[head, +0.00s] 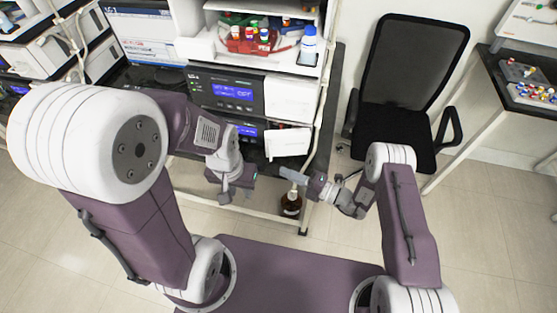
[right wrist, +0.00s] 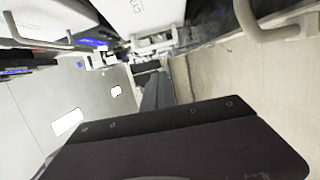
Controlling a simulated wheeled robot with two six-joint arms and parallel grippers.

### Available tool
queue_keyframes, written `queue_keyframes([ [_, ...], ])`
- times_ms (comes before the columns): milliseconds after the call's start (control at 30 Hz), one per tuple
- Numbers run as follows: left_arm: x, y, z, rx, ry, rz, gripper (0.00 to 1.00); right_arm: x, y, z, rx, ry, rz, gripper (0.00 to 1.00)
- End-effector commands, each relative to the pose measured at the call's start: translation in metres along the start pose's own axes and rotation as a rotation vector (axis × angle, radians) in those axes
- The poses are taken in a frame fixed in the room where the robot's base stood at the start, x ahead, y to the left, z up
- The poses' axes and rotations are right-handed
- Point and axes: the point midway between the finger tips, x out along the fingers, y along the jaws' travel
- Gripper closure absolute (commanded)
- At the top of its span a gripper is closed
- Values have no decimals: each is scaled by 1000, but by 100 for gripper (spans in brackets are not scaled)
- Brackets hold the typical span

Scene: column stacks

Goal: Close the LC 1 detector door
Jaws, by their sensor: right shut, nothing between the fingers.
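The LC 1 stack (head: 225,92) stands at upper centre in the head view, with dark module fronts and blue displays. A white panel (head: 288,142) juts out at the lower right of the stack, apparently the open detector door. My right gripper (head: 286,172) is shut and empty, just below and in front of this panel; I cannot tell whether it touches it. Its fingers also show in the right wrist view (right wrist: 153,82). My left gripper (head: 230,190) hangs in front of the stack's lower left; its jaw opening is unclear.
A red tray of bottles (head: 249,40) and a white-labelled bottle (head: 308,46) sit on top of the stack. A brown bottle (head: 291,203) stands low beneath my right gripper. A black chair (head: 405,85) stands to the right. Floor between chair and bench is open.

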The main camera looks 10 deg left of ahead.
Motion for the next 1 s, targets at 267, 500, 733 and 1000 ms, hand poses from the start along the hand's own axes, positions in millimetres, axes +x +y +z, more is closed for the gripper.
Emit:
queue_keyframes([
  [267,-4,0,0,0,0,0,70,43,0,18,-3,1,0,100],
  [500,-5,0,0,0,0,0,70,52,0,28,0,0,-1,100],
  [733,-5,0,0,0,0,0,70,52,0,29,0,0,-1,100],
  [1000,39,-1,4,0,0,0,70,78,-9,45,-5,3,2,100],
])
